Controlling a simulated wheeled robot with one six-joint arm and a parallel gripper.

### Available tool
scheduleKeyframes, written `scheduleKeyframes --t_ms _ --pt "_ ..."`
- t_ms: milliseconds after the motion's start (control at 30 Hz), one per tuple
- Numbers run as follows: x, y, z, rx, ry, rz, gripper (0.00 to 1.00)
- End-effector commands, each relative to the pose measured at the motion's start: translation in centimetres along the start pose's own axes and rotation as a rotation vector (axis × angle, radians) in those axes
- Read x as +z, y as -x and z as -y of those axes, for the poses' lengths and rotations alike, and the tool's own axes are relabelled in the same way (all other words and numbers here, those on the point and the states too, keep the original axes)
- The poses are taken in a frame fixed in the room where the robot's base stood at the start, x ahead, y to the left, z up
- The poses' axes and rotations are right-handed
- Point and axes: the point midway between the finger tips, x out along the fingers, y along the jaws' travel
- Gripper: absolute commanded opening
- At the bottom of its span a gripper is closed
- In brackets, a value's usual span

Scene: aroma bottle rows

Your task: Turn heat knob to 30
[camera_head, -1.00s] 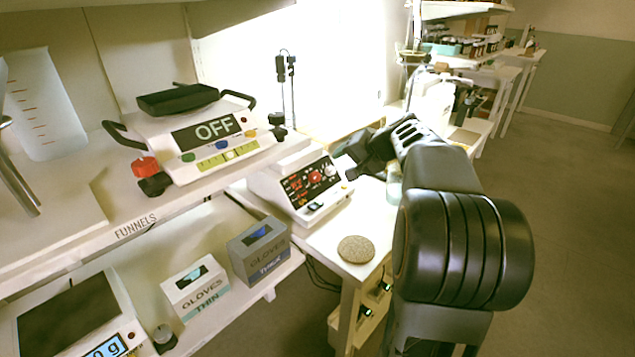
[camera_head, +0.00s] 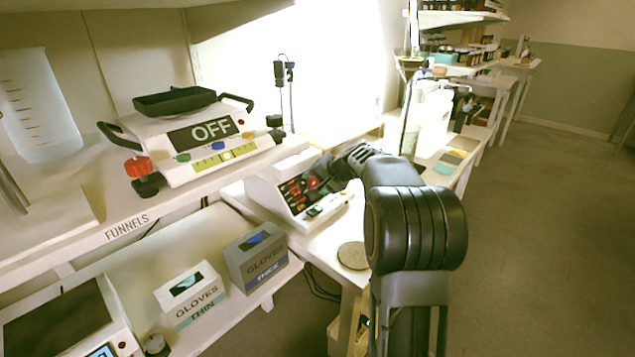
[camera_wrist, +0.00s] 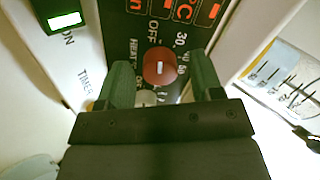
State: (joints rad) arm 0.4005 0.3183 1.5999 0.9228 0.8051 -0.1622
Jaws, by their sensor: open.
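The heat knob (camera_wrist: 160,67) is a round red knob with a white mark on a black panel. In the wrist view the panel reads HEAT, OFF and 30 near it, with further numbers partly hidden. My gripper (camera_wrist: 162,80) is open, with one dark green finger on each side of the knob; I cannot tell whether either finger touches it. In the head view the white device (camera_head: 268,198) with this panel stands on the bench, and my gripper (camera_head: 322,172) reaches over its face, hiding the knob area.
Glove boxes (camera_head: 256,258) stand on the lower shelf. A round cork mat (camera_head: 353,256) lies in front of the device. The floor at right is clear.

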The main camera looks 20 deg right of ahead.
Motion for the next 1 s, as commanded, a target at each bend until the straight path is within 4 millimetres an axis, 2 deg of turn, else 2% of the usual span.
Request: scheduleKeyframes --t_ms 233,733,1000 --pt "-0.02 0.00 0.00 0.000 0.000 0.000 0.59" --pt "-0.02 0.02 -0.01 0.000 0.000 -0.001 0.11" --pt "-0.05 0.11 0.11 -0.001 -0.039 0.000 0.11"
